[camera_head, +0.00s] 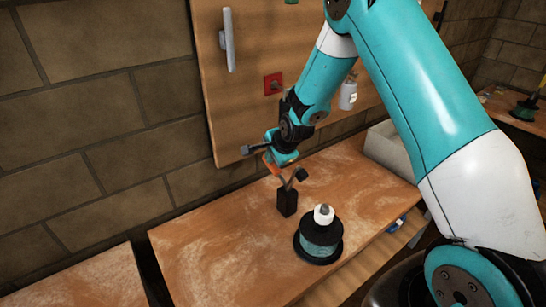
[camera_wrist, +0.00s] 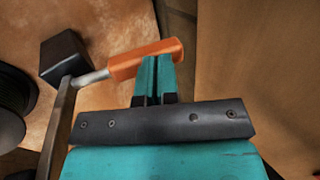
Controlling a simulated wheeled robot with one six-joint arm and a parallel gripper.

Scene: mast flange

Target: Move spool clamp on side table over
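The spool clamp shows in the head view as a black upright block (camera_head: 287,199) on the side table (camera_head: 215,255), with a small dark head (camera_head: 302,174) and an orange handle (camera_head: 268,163) above it. In the wrist view the orange handle (camera_wrist: 130,65) joins a short metal shaft next to the dark head (camera_wrist: 65,55). My gripper (camera_wrist: 156,62) has its two fingers close together with only a thin line between them. Their tips overlap the handle in the picture, which runs across beyond them. I cannot tell whether they touch.
A black spool (camera_head: 319,240) with teal winding and a white top stands right of the clamp. A wooden panel (camera_head: 235,90) with a red fitting (camera_head: 273,83) rises behind the table. A grey bin (camera_head: 388,150) is at the back right. The table's left part is clear.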

